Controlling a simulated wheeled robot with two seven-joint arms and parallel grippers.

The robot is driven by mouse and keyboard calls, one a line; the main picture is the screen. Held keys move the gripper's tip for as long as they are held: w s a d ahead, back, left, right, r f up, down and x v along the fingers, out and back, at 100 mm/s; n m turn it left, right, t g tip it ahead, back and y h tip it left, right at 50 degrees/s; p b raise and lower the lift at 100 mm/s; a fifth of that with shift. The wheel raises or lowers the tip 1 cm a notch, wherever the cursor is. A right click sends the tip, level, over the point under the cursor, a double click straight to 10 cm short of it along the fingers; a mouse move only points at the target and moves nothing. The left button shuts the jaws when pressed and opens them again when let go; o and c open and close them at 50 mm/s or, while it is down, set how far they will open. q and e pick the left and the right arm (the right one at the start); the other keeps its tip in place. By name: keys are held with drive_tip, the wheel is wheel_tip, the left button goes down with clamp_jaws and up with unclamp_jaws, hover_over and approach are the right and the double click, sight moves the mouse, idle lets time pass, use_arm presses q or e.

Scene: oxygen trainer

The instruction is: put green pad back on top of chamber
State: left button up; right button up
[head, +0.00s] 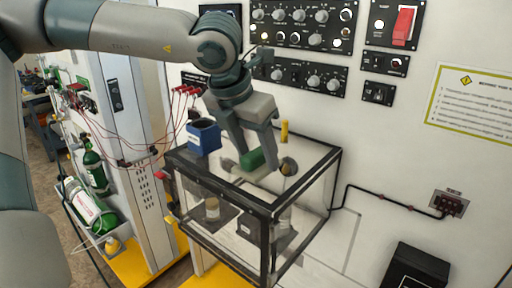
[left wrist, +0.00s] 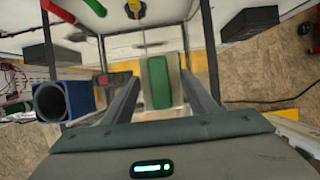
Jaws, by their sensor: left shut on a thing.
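My left gripper (head: 257,162) comes down from above and is shut on the green pad (head: 252,159). In the left wrist view the pad (left wrist: 158,82) shows between the two fingers, with a pale surface along its sides. The chamber (head: 222,256) is a clear box with a black frame. The pad is over the chamber's top, toward its middle; I cannot tell whether it touches the top. My right gripper is not in view.
A blue holder (head: 204,138) with a dark round opening stands on the chamber's left back corner. A yellow cylinder (head: 284,131) is at the back edge. A control panel (head: 300,28) is on the wall behind.

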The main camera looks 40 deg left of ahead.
use_arm(q)
drive_tip(key=shift+d, duration=0.1)
drive_tip(key=shift+f+b, duration=0.15)
drive_tip(key=shift+b, duration=0.25)
drive_tip(key=o, duration=0.9)
